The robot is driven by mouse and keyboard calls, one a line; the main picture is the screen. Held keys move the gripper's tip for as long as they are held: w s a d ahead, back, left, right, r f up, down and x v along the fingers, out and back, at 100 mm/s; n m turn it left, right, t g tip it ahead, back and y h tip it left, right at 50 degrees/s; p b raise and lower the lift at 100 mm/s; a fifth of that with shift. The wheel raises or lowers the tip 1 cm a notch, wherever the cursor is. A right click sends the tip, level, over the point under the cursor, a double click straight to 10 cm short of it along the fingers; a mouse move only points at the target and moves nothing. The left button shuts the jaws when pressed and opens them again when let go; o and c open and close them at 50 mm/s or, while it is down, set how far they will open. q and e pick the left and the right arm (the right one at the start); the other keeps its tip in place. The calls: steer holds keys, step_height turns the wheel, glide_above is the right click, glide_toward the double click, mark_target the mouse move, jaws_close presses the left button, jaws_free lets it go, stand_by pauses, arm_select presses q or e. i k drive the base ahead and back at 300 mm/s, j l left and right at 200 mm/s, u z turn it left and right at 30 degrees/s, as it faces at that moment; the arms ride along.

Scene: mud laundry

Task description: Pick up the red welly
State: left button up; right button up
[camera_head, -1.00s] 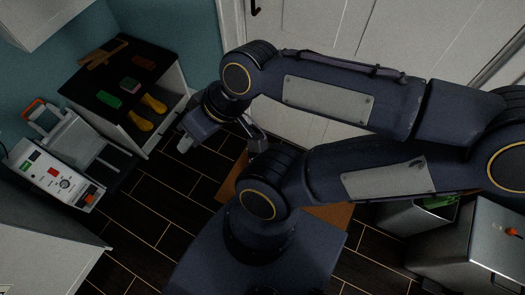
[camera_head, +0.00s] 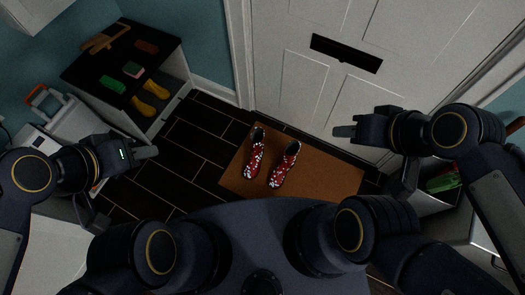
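Two red wellies with white spots stand upright side by side on a brown doormat (camera_head: 335,187). The left one (camera_head: 253,155) and the right one (camera_head: 284,166) have dark openings towards the door. My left gripper (camera_head: 150,152) is well to the left of the wellies, over the dark floor. My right gripper (camera_head: 343,131) is to the right of them, in front of the white door. Both grippers look empty and touch neither welly. I see their fingers edge-on and cannot tell the gap between them.
A low bench (camera_head: 160,104) at the back left holds brushes and a sponge, with yellow shoes (camera_head: 146,102) on its shelf. A white door (camera_head: 300,85) stands behind the mat. A bin with green things (camera_head: 443,182) is at the right. Dark floor (camera_head: 195,150) left of the mat is clear.

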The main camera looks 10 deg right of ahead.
mark_target(252, 170)
steer(key=z, duration=0.15)
steer(key=k+j+z, duration=0.1)
steer(key=j+z, duration=0.15)
steer(key=j, duration=0.25)
steer(key=k+j+z, duration=0.1)
steer(key=j+z, duration=0.15)
steer(key=j, duration=0.2)
steer(key=i+j+z, duration=0.1)
steer(key=j, duration=0.25)
steer(key=i+j+z, duration=0.1)
steer(key=i+j, duration=0.15)
steer(key=i+j+z, duration=0.1)
steer(key=j, duration=0.4)
steer(key=i+j+z, duration=0.15)
steer(key=j, duration=0.25)
steer(key=i+j+z, duration=0.1)
steer(key=j, duration=0.3)
steer(key=i+j+z, duration=0.1)
steer(key=j, duration=0.3)
